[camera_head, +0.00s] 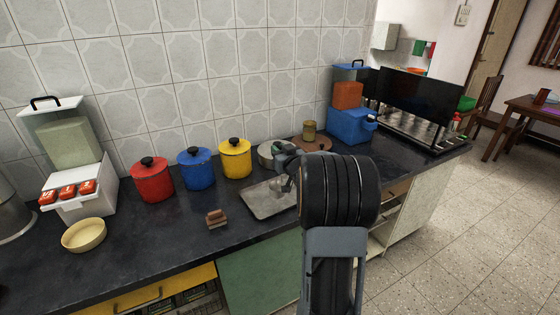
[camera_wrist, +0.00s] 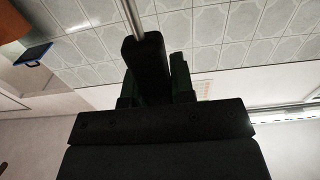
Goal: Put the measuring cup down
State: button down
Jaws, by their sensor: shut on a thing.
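My gripper (camera_head: 287,168) is over the right part of a shallow metal tray (camera_head: 258,203) on the dark counter, partly hidden by my arm in the head view. The cup's bowl cannot be made out clearly. I cannot tell whether the cup touches the tray.
Red (camera_head: 153,180), blue (camera_head: 196,168) and yellow (camera_head: 235,158) lidded pots stand along the wall. A small brown stack (camera_head: 216,219) and a pale bowl (camera_head: 84,235) lie left of the tray. A blue dispenser (camera_head: 350,125) stands at the back right.

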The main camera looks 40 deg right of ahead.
jog(key=shift+w+d+f, duration=0.1)
jog(key=shift+d+f, duration=0.05)
jog(key=shift+f, duration=0.55)
jog(key=shift+w+d+f, duration=0.1)
jog(key=shift+w+f, duration=0.05)
jog(key=shift+f, duration=0.6)
jog(key=shift+w+d+f, duration=0.1)
jog(key=shift+d+f, duration=0.05)
jog(key=shift+f, duration=0.55)
